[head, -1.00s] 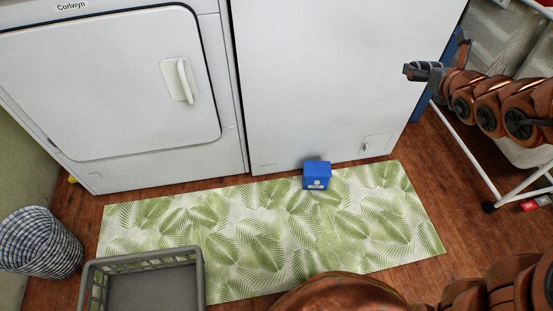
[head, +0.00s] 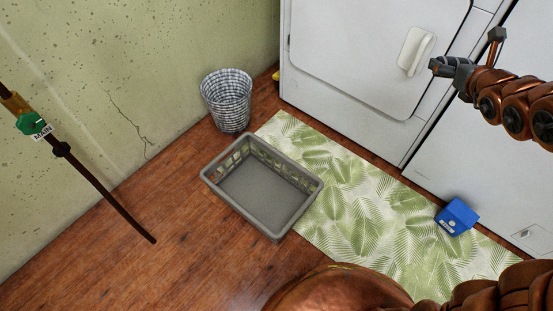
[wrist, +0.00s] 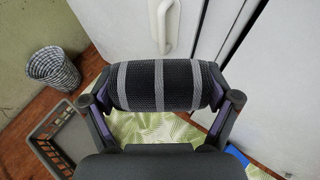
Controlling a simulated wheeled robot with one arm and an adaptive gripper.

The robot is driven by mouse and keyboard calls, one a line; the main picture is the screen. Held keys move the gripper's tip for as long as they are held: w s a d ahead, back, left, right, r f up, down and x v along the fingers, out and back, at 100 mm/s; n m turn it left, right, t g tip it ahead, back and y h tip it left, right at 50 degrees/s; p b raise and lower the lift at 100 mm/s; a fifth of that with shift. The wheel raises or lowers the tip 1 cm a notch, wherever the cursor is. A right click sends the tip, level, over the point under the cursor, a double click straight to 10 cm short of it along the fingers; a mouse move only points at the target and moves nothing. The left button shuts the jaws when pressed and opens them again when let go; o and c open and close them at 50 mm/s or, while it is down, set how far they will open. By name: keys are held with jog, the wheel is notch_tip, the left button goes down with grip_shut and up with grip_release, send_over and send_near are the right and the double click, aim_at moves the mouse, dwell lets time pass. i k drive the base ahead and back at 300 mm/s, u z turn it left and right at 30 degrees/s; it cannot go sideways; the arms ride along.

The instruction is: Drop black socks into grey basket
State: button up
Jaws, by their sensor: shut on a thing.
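My gripper (head: 450,69) is raised at the right of the head view, in front of the white machine. In the wrist view its two fingers are shut on the rolled black socks (wrist: 160,86), which have grey stripes. In the head view the socks are a small dark shape at the gripper's end. The grey basket (head: 303,209) stands on the wooden floor, partly on the leaf-patterned mat, to the left of and below my gripper. Its inside looks empty. The wrist view shows part of the basket (wrist: 47,121) at the lower left.
A checked round bin (head: 226,103) stands by the wall behind the basket. A blue box (head: 456,216) sits on the green leaf mat (head: 350,190) at the right. White machines (head: 370,50) line the back. A dark pipe (head: 100,190) is at the left. Floor left of the basket is clear.

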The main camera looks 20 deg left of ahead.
aim_at(249, 189)
jog(key=u, duration=1.4)
